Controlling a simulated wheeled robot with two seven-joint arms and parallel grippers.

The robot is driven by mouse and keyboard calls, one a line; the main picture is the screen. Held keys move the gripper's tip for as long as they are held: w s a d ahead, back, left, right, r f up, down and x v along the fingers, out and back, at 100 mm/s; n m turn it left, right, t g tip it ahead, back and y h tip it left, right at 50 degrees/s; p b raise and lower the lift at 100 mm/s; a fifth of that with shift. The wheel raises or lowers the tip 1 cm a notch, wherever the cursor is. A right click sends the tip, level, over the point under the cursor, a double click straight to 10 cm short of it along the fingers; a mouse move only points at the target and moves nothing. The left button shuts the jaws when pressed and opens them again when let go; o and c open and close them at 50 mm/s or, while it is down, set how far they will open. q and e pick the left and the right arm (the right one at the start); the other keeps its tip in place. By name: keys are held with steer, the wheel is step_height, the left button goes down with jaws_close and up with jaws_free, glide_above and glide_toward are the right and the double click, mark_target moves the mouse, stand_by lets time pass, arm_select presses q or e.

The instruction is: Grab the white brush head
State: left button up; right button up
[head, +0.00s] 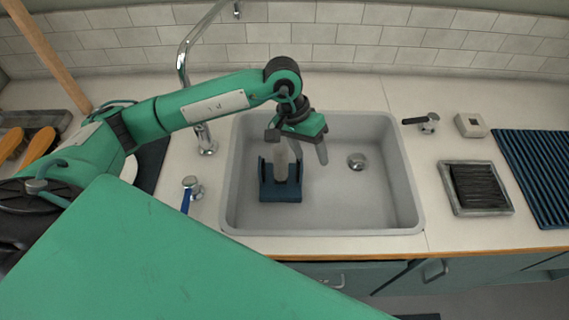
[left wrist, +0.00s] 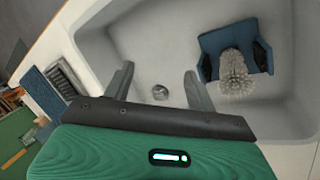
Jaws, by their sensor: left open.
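A pale, bristly brush head (left wrist: 236,70) stands in a blue holder (left wrist: 222,40) inside the sink. In the head view it is a pale upright cylinder (head: 281,162) between the dark sides of the blue holder (head: 281,193). My left gripper (head: 310,152) is over the sink, a little right of the holder and above it. In the left wrist view my gripper (left wrist: 159,72) has its two grey fingers spread with nothing between them; the brush head is off to the right, apart from them. My right gripper is in neither view.
The grey sink (head: 412,200) has a drain (head: 357,162) right of the holder. A tap (head: 183,65) rises behind left. On the right counter are a small white block (head: 470,125), a tray of dark bristles (head: 475,188) and a blue ribbed mat (head: 540,165).

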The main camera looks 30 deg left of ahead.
mark_target(282, 149)
arm_select(q)
steer(key=w+a+y, duration=0.1)
steer(key=a, duration=0.1)
steer(key=w+a+m+y, duration=0.1)
steer(key=a, duration=0.2)
steer(key=w+a+y, duration=0.1)
steer(key=a+y, duration=0.1)
steer(key=a, duration=0.1)
steer(key=shift+w+a+m+t, duration=0.2)
steer(key=shift+m+t, duration=0.1)
steer(key=shift+m, duration=0.1)
steer(key=shift+a+f, duration=0.25)
step_height(282, 149, down, 8)
steer(key=shift+f+p, duration=0.1)
steer(key=shift+p, duration=0.4)
step_height(282, 149, down, 4)
steer(key=shift+r+p, duration=0.1)
steer(key=shift+p, duration=0.65)
steer(key=shift+f, duration=0.6)
steer(key=shift+c, duration=1.1)
steer(key=c, duration=0.9)
steer(key=shift+o, duration=0.2)
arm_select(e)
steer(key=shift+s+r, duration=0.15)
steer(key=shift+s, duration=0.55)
arm_select(q)
steer(key=shift+r, duration=0.1)
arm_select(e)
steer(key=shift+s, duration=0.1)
